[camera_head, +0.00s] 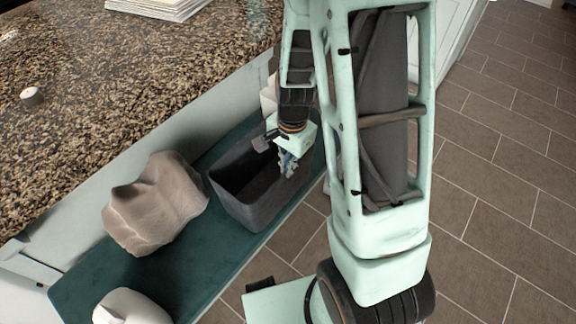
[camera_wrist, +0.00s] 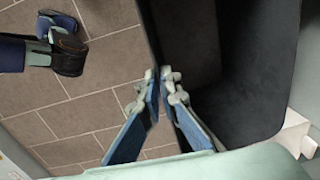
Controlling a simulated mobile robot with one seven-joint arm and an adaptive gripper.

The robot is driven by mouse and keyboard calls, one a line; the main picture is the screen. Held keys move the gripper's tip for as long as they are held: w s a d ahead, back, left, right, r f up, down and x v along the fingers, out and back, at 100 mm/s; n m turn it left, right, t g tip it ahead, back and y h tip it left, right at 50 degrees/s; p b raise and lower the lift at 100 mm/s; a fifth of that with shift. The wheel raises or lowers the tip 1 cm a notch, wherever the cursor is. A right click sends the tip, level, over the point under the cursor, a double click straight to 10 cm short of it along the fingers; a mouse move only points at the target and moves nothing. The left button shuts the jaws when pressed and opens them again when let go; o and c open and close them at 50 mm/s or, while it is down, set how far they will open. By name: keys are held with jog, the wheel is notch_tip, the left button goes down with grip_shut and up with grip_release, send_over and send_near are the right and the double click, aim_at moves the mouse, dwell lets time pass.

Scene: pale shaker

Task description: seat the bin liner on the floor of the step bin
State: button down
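A dark grey, open-topped rectangular tub (camera_head: 247,205), which looks like the bin liner, stands upright on a teal surface. My gripper (camera_head: 287,163) is at its right-hand rim, pointing down. In the wrist view the tub's dark interior (camera_wrist: 250,85) fills the right side. There my gripper's fingertips (camera_wrist: 160,82) are close together with the tub's wall between them, one finger inside and one outside. The gripper looks shut on that wall. The tub looks empty where I can see in. I cannot make out a separate step bin; my arm hides part of the scene.
A crumpled beige sack-like object (camera_head: 155,205) sits left of the tub on the teal surface (camera_head: 205,268). A rounded white object (camera_head: 130,307) is at the near end. A pale object (camera_head: 268,98) stands behind the tub. A granite counter (camera_head: 130,80) runs along the left. Tiled floor (camera_head: 520,190) lies open right.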

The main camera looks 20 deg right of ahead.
jog(key=c, duration=2.6)
grip_release()
jog(key=shift+f, duration=0.1)
jog(key=shift+c, duration=0.2)
jog(key=o, duration=0.6)
jog(key=shift+c, duration=0.2)
notch_tip(320, 180, up, 12)
jog(key=shift+s+d, duration=0.2)
jog(key=shift+s, duration=0.15)
